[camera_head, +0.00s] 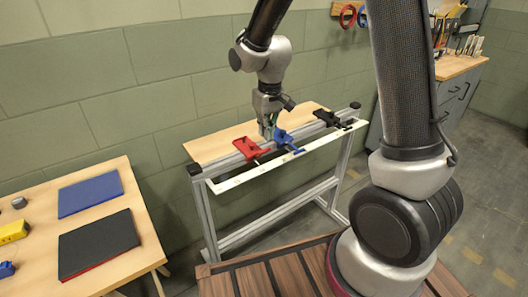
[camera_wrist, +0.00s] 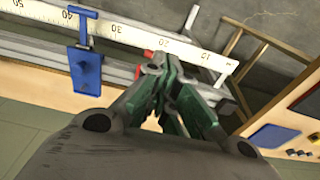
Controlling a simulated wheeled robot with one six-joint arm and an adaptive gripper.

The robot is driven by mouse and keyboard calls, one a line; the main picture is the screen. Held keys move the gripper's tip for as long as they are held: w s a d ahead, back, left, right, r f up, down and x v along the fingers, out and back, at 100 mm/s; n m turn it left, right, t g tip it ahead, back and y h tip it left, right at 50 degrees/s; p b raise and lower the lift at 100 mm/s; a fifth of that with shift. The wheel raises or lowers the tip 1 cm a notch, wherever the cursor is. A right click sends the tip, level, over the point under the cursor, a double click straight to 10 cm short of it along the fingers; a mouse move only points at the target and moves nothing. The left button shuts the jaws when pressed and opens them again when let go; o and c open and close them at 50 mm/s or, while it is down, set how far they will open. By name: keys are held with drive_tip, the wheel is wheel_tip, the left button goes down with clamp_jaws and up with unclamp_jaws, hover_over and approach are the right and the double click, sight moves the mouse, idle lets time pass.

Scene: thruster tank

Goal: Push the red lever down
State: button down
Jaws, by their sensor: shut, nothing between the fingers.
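A red lever-like piece (camera_head: 250,148) sits on the metal rail of a narrow stand in the head view. In the wrist view only small bits of red (camera_wrist: 148,54) show behind the fingers; the rest is hidden. My gripper (camera_head: 268,132) points down just right of the red piece, by a blue piece (camera_head: 283,138) on the same rail. Whether it touches either piece is unclear. In the wrist view my gripper (camera_wrist: 178,75) has its green-lined fingers together and empty, and the blue piece (camera_wrist: 85,68) is at left.
A white ruler strip (camera_head: 285,160) runs along the stand's front edge. A black piece (camera_head: 327,117) is farther right on the rail. A wooden table (camera_head: 143,235) with blue and black flat pads stands at left. A green wall (camera_head: 110,80) is behind.

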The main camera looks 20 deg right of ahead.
sight(265, 150)
drive_tip(key=shift+w+a+f, duration=0.1)
drive_tip(key=shift+w+f, duration=0.05)
drive_tip(key=shift+f, duration=1.2)
drive_tip(key=shift+w+f, duration=0.1)
drive_tip(key=shift+f, duration=1.25)
wheel_tip(265, 150, down, 4)
drive_tip(key=shift+f, duration=0.1)
drive_tip(key=shift+s+d+r, duration=0.2)
drive_tip(key=shift+s+r, duration=0.05)
drive_tip(key=shift+s, duration=0.4)
drive_tip(key=shift+s+d+r, duration=0.2)
drive_tip(key=shift+s+r, duration=0.05)
drive_tip(key=shift+s, duration=0.4)
drive_tip(key=shift+r, duration=0.1)
wheel_tip(265, 150, up, 12)
drive_tip(key=s, duration=0.1)
drive_tip(key=shift+d, duration=0.2)
drive_tip(key=shift+s, duration=0.15)
